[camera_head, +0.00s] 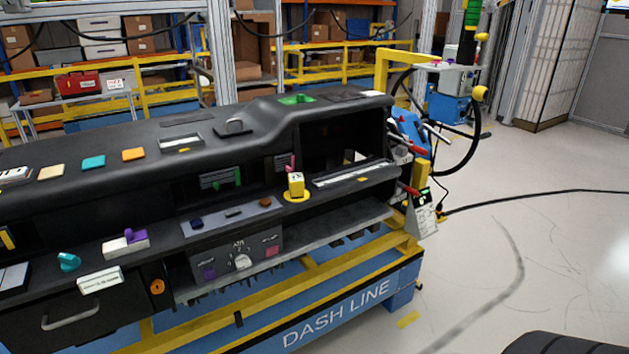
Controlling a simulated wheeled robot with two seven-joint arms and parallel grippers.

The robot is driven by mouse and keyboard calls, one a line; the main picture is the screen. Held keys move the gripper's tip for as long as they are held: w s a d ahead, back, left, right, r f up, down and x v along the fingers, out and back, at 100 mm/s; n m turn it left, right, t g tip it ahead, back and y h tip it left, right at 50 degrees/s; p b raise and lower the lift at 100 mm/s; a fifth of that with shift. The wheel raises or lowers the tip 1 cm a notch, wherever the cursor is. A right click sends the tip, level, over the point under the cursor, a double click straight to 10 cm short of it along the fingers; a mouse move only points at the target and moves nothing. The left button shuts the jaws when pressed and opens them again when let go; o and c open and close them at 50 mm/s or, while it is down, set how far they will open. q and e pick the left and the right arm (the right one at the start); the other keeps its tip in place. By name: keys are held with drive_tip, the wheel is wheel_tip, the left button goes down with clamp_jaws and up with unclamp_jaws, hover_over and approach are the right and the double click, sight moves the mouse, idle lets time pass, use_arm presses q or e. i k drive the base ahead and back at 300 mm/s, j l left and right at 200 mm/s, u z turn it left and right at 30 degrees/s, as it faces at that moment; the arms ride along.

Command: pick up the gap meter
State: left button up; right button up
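A small yellow block-shaped device with a pale marked face (296,184) stands upright on a round yellow base (297,196). It is on the front ledge of the black dashboard module (130,170), right of centre on the module. It may be the gap meter, but its marking is too small to read. Neither of my grippers is in view, and nothing touches the device.
The dashboard rests on a yellow and blue "DASH LINE" frame (336,315). A purple-topped white block (126,242) and teal knob (69,261) sit on the ledge. A hose-fitted station (430,130) stands behind right. The right floor is mostly clear, with a black cable (540,195).

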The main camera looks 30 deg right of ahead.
sight(296, 183)
drive_tip(key=l, duration=1.35)
drive_tip(key=k+l, duration=0.1)
drive_tip(key=l, duration=1.2)
